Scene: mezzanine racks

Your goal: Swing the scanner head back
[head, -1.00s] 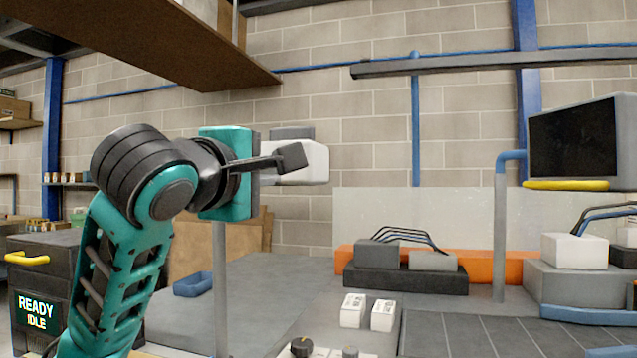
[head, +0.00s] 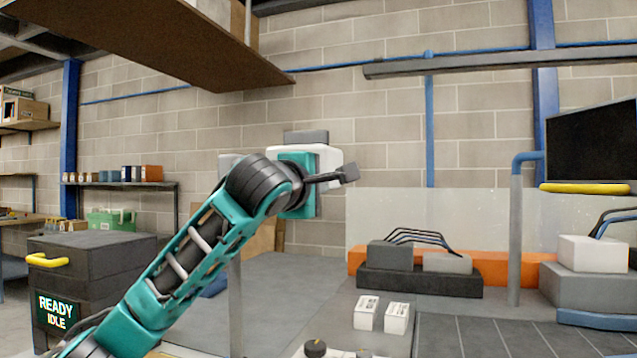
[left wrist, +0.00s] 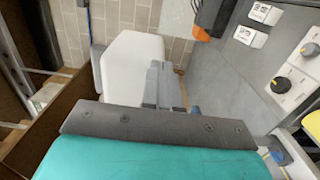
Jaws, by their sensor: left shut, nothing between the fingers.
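The scanner head, a white rounded box (head: 335,158) with a grey block on top, shows in the head view at the upper middle, near a thin grey post (head: 235,308). My left gripper (head: 350,173) is in front of it and hides much of it. The fingers are together with nothing between them and point right, past the box's right edge. In the left wrist view the white box (left wrist: 133,68) is just beyond and left of the shut fingers (left wrist: 161,84). Whether they touch I cannot tell. My right gripper is in neither view.
A brown shelf (head: 150,45) overhangs the upper left. A dark cabinet (head: 95,250) with a READY IDLE display stands left. A monitor (head: 592,145) with a yellow handle is at the right. Small white boxes (head: 397,318) lie on the grey bench. Open air lies right of the gripper.

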